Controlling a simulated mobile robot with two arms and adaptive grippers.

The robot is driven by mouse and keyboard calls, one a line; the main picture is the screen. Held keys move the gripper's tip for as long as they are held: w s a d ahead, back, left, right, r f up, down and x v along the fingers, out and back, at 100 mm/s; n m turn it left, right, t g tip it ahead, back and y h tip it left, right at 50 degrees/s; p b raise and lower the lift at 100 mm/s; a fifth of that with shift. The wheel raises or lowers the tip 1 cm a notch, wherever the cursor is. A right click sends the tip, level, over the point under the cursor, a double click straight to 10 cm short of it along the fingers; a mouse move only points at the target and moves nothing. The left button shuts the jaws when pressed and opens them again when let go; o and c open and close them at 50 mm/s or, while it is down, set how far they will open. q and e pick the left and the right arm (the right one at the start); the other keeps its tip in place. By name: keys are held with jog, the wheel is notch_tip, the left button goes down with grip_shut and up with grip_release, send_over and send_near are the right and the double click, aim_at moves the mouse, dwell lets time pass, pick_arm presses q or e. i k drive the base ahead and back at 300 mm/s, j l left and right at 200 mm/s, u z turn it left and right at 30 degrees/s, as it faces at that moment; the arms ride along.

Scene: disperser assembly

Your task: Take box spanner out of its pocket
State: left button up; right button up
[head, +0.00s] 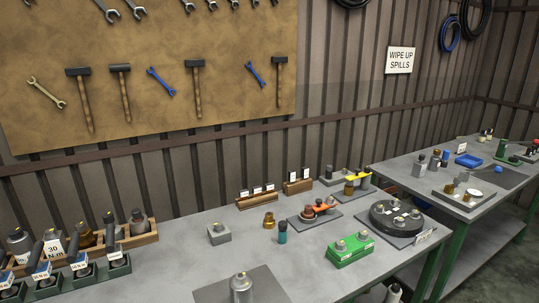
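I cannot tell for sure which thing is the box spanner. Several grey and brass-coloured cylindrical pieces stand in a wooden rack (150,237) at the left of the near bench. In front of it, dark-handled tools with blue labels (80,260) stand in dark green holders (118,268). A small grey block (219,234) with a piece in its top sits mid-bench. A teal-bodied cylinder (282,236) stands to the right of it, near a brass-coloured piece (269,220). Neither of my grippers shows in this view.
The near bench (185,270) has bare room around the grey block. A metal cylinder (242,287) stands on a dark mat at the front. A green block (348,250), a round black fixture (396,216) and an orange-topped assembly (318,208) are to the right. A second bench (400,172) stands beyond.

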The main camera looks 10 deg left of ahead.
aim_at(113, 251)
jog(key=u, duration=1.3)
